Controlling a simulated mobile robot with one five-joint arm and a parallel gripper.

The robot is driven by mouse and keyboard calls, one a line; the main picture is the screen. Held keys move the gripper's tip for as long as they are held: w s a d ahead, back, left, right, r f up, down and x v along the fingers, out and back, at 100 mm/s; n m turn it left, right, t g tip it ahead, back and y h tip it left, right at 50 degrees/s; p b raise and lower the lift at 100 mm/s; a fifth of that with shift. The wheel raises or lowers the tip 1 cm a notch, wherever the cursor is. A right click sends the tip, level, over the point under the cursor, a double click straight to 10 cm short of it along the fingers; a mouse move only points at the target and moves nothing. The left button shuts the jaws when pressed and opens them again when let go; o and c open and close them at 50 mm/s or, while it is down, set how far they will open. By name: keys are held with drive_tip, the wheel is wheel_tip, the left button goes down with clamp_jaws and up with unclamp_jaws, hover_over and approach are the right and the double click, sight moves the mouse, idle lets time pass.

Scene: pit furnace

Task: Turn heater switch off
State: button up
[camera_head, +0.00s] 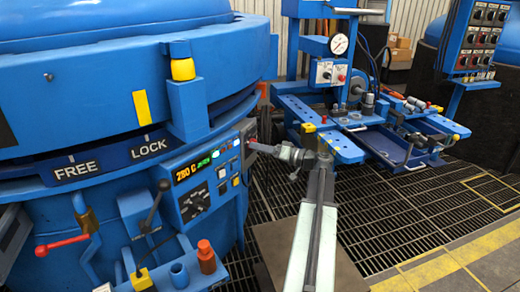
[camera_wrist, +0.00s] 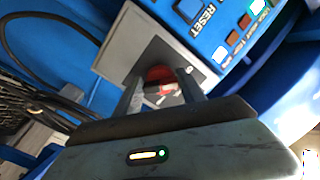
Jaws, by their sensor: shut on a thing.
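A red switch knob (camera_wrist: 159,76) sits on a dark square on a grey plate (camera_wrist: 118,42) in the wrist view. My gripper (camera_wrist: 160,88) has one finger on each side of the knob and is shut on it. The fingers and wrist hide part of the knob, and I cannot read a heater label. In the head view my gripper (camera_head: 258,147) reaches left to the right end of the blue control panel (camera_head: 207,208). The panel display (camera_head: 192,168) reads about 280 C. The knob's setting cannot be told.
The blue furnace (camera_head: 110,90) with FREE and LOCK marks fills the left. A red-handled lever (camera_head: 62,244) and a black-knobbed lever (camera_head: 153,205) stand below. A blue workbench (camera_head: 345,148) with tools is at the back right. Grating floor (camera_head: 395,210) lies open to the right.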

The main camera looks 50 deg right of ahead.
drive_tip(key=o, duration=1.4)
drive_tip(key=shift+c, duration=0.2)
drive_tip(key=v, duration=0.8)
